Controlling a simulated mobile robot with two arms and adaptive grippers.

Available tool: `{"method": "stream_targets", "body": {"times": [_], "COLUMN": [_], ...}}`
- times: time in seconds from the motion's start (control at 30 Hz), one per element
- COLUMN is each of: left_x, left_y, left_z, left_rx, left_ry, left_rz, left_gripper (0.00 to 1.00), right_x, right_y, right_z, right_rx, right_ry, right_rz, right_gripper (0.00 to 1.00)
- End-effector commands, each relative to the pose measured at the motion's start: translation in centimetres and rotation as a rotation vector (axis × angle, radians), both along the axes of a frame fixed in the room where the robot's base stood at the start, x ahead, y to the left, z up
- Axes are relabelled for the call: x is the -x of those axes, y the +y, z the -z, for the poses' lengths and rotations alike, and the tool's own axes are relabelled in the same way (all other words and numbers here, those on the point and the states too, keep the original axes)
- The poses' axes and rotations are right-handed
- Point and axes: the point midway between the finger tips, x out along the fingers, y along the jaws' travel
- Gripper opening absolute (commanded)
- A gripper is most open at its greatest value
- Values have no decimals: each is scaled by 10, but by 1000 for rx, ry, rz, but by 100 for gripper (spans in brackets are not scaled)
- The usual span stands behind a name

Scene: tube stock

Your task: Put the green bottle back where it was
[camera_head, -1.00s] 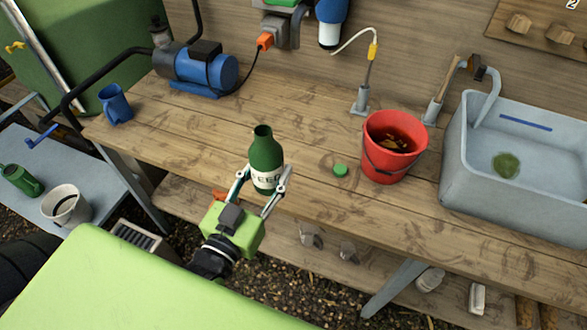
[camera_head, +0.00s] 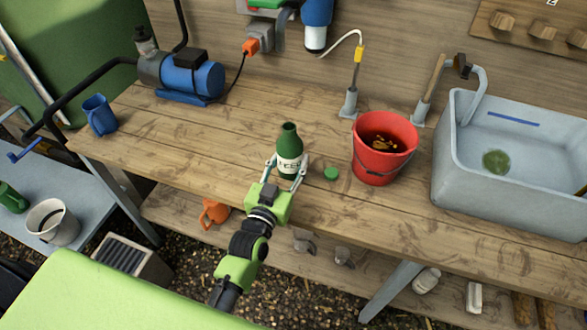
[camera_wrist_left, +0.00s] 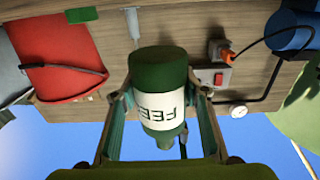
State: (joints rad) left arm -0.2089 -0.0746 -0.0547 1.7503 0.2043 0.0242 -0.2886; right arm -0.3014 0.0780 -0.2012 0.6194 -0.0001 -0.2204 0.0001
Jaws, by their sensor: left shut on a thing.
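The green bottle (camera_head: 289,150) has a white label and an open neck without a cap. It is upright over the front part of the wooden workbench (camera_head: 240,130); I cannot tell whether its base touches the wood. My left gripper (camera_head: 286,172) is shut on it, one finger at each side, low on its body. In the left wrist view the bottle (camera_wrist_left: 160,85) sits between both fingers, its label showing. A round green cap (camera_head: 331,173) lies on the bench just right of the bottle. My right gripper is not in view.
A red bucket (camera_head: 384,150) with dark contents stands right of the cap. A grey sink (camera_head: 460,165) is farther right. A blue pump (camera_head: 190,80) and a blue mug (camera_head: 98,115) stand at the left. Bench between pump and bottle is clear.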

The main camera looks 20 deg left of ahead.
Motion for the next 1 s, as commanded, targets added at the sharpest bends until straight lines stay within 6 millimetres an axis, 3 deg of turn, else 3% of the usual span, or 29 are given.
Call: {"method": "stream_targets", "body": {"times": [0.3,0.5,0.93,0.97,1.0], "left_x": [-15,-15,-15,-15,-15], "left_y": [-6,-6,-5,-5,-5], "left_z": [18,45,52,52,52], "left_rx": [1,-2,0,0,0], "left_ry": [-3,-2,-3,-1,-1], "left_rz": [0,1,0,0,0], "left_gripper": [11,11,11,46,57], "right_x": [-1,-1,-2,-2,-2], "right_y": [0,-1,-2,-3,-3], "right_z": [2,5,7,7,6], "right_rx": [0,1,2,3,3], "right_ry": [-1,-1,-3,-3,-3], "right_rz": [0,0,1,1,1], "right_gripper": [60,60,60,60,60]}}
